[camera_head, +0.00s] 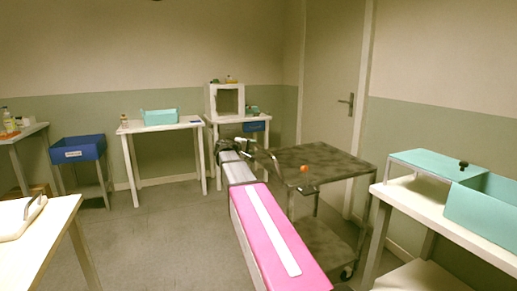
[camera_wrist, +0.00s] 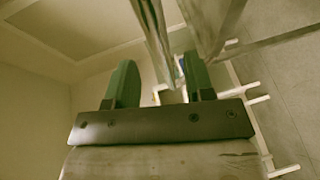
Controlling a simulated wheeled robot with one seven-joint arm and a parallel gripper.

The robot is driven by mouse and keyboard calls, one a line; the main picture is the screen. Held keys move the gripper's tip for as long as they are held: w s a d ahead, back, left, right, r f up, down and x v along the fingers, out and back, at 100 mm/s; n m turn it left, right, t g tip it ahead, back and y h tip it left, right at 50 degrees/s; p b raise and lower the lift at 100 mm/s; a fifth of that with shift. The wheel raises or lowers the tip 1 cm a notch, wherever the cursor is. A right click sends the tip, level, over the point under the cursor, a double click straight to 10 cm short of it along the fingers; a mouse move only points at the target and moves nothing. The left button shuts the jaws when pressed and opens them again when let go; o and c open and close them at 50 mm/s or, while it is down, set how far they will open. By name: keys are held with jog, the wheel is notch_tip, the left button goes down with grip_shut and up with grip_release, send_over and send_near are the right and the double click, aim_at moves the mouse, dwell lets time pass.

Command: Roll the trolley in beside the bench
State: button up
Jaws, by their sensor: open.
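The trolley (camera_head: 325,160) stands right of centre in the head view, with a dark mottled top, a lower shelf and castors. Its curved metal handle (camera_head: 272,160) is on its left side, close to my gripper (camera_head: 243,143). In the wrist view my gripper (camera_wrist: 160,85) has two green fingers standing apart. Blurred metal bars (camera_wrist: 155,35) show just beyond the fingers; I cannot tell whether they touch. White benches stand at the right (camera_head: 420,202), front left (camera_head: 45,225) and back (camera_head: 160,127); which one the task names is not clear.
A small orange thing (camera_head: 304,169) is at the trolley top's near edge. Teal trays (camera_head: 490,205) are on the right bench. A blue bin (camera_head: 78,149) on a stand and a white box frame (camera_head: 226,101) are at the back. A door (camera_head: 335,90) is behind the trolley. Floor is clear at centre left.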

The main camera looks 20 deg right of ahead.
aim_at(257, 147)
jog(key=shift+x, duration=2.7)
jog(key=shift+c, duration=0.4)
grip_shut()
